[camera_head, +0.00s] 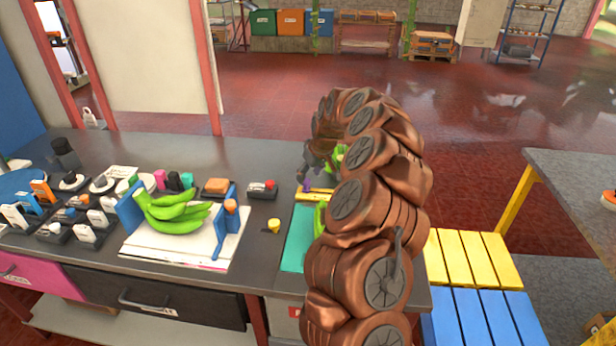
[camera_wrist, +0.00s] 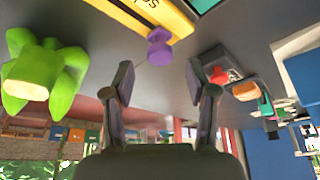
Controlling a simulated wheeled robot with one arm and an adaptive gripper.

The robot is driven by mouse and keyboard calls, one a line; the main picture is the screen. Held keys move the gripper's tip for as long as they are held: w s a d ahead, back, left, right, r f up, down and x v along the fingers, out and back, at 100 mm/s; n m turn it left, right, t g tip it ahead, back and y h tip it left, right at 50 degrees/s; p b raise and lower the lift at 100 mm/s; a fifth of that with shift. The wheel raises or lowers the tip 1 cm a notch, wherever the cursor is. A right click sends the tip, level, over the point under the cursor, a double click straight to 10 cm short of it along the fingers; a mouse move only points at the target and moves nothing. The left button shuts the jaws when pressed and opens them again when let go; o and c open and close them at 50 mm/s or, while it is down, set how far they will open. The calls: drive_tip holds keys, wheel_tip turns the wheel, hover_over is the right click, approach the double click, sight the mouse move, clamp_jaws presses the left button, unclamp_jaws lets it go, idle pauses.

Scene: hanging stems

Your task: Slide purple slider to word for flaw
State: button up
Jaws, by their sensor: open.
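The purple slider (camera_wrist: 159,46) is a small knob at the edge of a yellow bar (camera_wrist: 130,12) in the wrist view, which looks upside down. Black letters show on the bar at the top edge, cut off, so no whole word can be read. In the head view the purple slider (camera_head: 306,187) and yellow bar (camera_head: 317,195) lie by the teal panel, partly behind my arm. My gripper (camera_wrist: 160,82) is open and empty. Its fingers point toward the purple slider, which appears between and beyond their tips, apart from them. In the head view my gripper (camera_head: 317,165) is mostly hidden.
A green pepper-like object (camera_wrist: 38,78) is beside my gripper in the wrist view. A teal panel (camera_head: 297,238) lies on the grey counter. Left of it are a yellow knob (camera_head: 274,226), a red-buttoned box (camera_head: 262,189) and green bananas (camera_head: 178,215). Yellow and blue slats (camera_head: 470,258) stand to the right.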

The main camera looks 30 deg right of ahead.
sight(306, 181)
drive_tip(key=shift+p+x, duration=0.35)
drive_tip(key=shift+x, duration=1.3)
clamp_jaws()
